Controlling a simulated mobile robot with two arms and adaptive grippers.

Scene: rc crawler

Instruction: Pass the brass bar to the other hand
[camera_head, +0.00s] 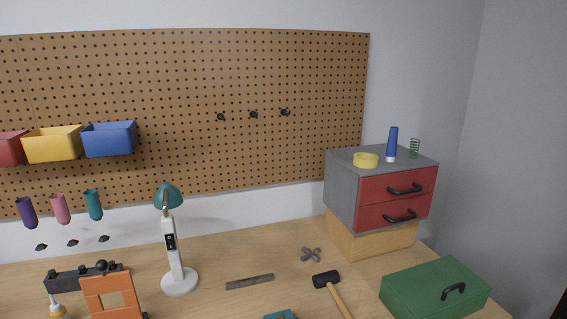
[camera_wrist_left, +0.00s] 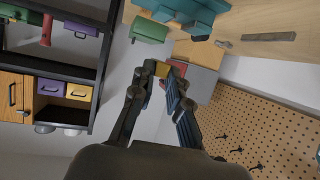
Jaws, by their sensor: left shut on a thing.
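My left gripper (camera_wrist_left: 158,76) shows in the left wrist view, its two dark fingers closed around a small yellow, brass-coloured piece. This piece is the brass bar (camera_wrist_left: 162,69); only a short blocky part shows at the fingertips, and the rest is hidden by the fingers or points away from the camera. The bar is held in the air, clear of the bench. Neither gripper shows in the head view, and my right gripper is in neither view.
The workbench holds a lamp (camera_head: 176,272), a flat grey bar (camera_head: 250,281), a mallet (camera_head: 327,279), an orange frame (camera_head: 112,298) and a green toolbox (camera_head: 436,292). A red-fronted drawer cabinet (camera_head: 343,190) stands at the back right. A dark shelf unit (camera_wrist_left: 75,72) shows in the left wrist view.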

